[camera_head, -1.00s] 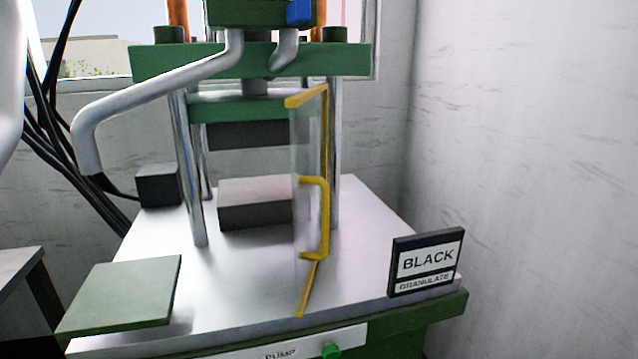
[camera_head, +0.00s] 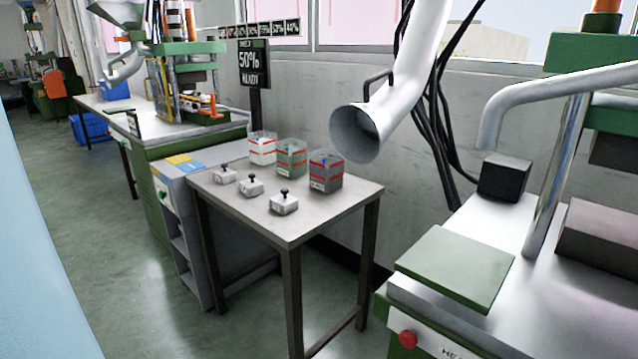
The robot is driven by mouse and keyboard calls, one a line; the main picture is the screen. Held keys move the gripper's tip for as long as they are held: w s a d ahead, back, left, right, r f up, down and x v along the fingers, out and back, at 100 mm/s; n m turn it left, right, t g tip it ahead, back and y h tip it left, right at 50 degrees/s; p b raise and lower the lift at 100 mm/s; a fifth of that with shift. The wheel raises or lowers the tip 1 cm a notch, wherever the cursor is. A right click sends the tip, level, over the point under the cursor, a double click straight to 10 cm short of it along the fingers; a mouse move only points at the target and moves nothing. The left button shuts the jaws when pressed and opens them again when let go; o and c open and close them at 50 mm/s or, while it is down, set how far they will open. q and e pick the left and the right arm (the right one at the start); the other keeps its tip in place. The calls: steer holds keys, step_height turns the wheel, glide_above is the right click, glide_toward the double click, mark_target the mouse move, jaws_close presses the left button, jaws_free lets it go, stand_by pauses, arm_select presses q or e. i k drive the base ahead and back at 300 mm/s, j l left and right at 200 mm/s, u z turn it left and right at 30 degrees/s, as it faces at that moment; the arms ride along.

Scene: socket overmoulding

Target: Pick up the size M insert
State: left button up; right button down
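Three small metal inserts with dark knobs stand in a row on the small grey table (camera_head: 325,213) in the head view. They are a left insert (camera_head: 224,175), a middle insert (camera_head: 250,187) and a right insert (camera_head: 284,205). Their size marks are too small to read, so I cannot tell which one is size M. Neither of my grippers is in view.
Three clear bins with red bands, white (camera_head: 262,149), green (camera_head: 291,158) and grey (camera_head: 326,172), stand behind the inserts. A display (camera_head: 252,66) reads 50% READY. A large duct (camera_head: 385,110) hangs behind the table. A press with a green plate (camera_head: 456,267) stands at right.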

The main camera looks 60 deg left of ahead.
mark_target(251, 186)
steer(key=u, duration=2.2)
